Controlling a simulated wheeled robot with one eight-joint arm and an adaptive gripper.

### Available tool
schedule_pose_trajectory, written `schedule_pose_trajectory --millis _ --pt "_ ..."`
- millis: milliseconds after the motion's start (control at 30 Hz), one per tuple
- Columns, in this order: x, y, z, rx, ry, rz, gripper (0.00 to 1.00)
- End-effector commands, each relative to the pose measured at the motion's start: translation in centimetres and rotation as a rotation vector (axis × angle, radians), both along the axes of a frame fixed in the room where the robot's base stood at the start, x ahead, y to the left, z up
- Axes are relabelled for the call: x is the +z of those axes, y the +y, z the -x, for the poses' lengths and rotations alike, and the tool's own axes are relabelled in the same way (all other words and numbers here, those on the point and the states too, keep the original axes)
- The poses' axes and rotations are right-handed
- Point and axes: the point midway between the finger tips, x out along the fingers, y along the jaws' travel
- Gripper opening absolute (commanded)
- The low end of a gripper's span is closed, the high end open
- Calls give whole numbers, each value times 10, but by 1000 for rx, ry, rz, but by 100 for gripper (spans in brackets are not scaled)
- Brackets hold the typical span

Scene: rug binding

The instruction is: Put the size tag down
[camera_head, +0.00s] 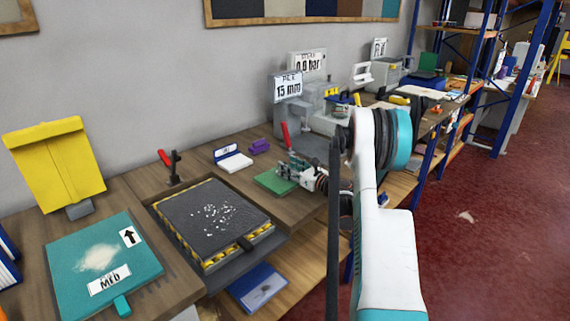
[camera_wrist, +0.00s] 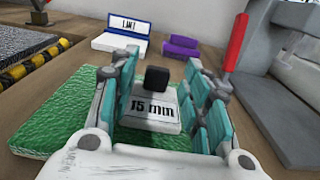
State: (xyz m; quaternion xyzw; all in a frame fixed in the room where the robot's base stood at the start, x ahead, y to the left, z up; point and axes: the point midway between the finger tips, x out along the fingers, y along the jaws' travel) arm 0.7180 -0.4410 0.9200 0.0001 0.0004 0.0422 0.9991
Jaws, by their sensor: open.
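The size tag (camera_wrist: 150,112) is a white block lettered "15 mm" with a black knob on top. It appears to rest on a green textured mat (camera_wrist: 62,125), which also shows in the head view (camera_head: 268,182). My gripper (camera_wrist: 162,70) is open, with its teal fingers on either side of the tag and a visible gap at the right. Whether the left finger touches the tag I cannot tell. In the head view my gripper (camera_head: 290,168) is low over the mat's right part, and I cannot make out the tag there.
A white-and-blue labelled stand (camera_head: 233,160) and a purple block (camera_head: 259,146) are behind the mat. A red lever (camera_wrist: 236,42) rises close to the right of my gripper. A black plate with yellow-striped edges (camera_head: 212,217) lies to the left.

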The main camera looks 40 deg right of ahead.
Motion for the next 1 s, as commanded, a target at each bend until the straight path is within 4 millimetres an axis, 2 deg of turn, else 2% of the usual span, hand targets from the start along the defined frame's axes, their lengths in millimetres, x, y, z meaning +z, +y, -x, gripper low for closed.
schedule_pose_trajectory --millis 200,433,600,1000 --pt "3 -5 47 -3 0 0 44" --pt "2 -7 81 -1 0 0 44" --pt "1 -7 91 0 0 0 44" --pt "0 -7 91 1 0 0 44"
